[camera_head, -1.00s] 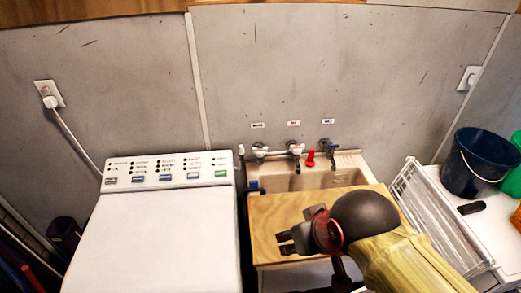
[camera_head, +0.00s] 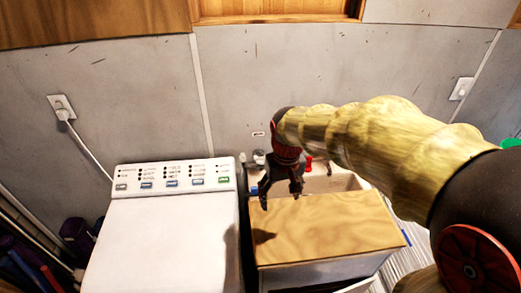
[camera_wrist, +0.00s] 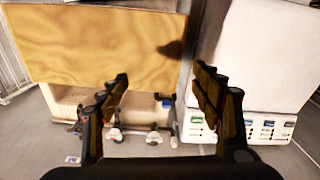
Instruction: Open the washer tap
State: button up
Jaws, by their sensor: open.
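A row of taps is on a pipe along the wall behind the sink (camera_head: 345,182). The left tap (camera_head: 259,157) shows beside my arm, under a small wall label (camera_head: 258,134) too small to read. In the wrist view, two white-handled taps (camera_wrist: 153,137) (camera_wrist: 113,134) show below and between my fingers. I cannot tell which is the washer tap. My gripper (camera_head: 280,192) is open and empty, pointing down in front of the taps, above the wooden board's back edge. Its fingers are apart in the wrist view (camera_wrist: 161,78). My arm hides the middle tap in the head view.
The white washing machine (camera_head: 165,240) stands left of the sink. A wooden board (camera_head: 330,228) covers the sink's front part. A red piece (camera_head: 308,163) stands behind the sink. A plugged socket (camera_head: 62,106) is on the left wall.

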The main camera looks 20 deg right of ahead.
jog(key=w+d+f+g+p, duration=0.1)
jog(key=w+f+p, duration=0.15)
jog(key=w, duration=0.45)
jog(key=w+d+f+g+p, duration=0.1)
jog(key=w+p, duration=0.2)
jog(key=w, duration=0.4)
jog(key=m+t+p, duration=0.1)
jog(key=m+p, duration=0.1)
jog(key=p, duration=0.2)
send_over(260, 156)
jog(key=f, duration=0.7)
jog(key=shift+w+d, duration=0.15)
jog(key=shift+w, duration=0.15)
jog(key=f+p, duration=0.1)
jog(key=f, duration=0.6)
jog(key=shift+s, duration=0.2)
jog(key=shift+f+p, duration=0.3)
jog(key=shift+f, duration=0.1)
jog(key=c, duration=0.3)
jog(key=c, duration=0.7)
jog(key=shift+c, duration=0.8)
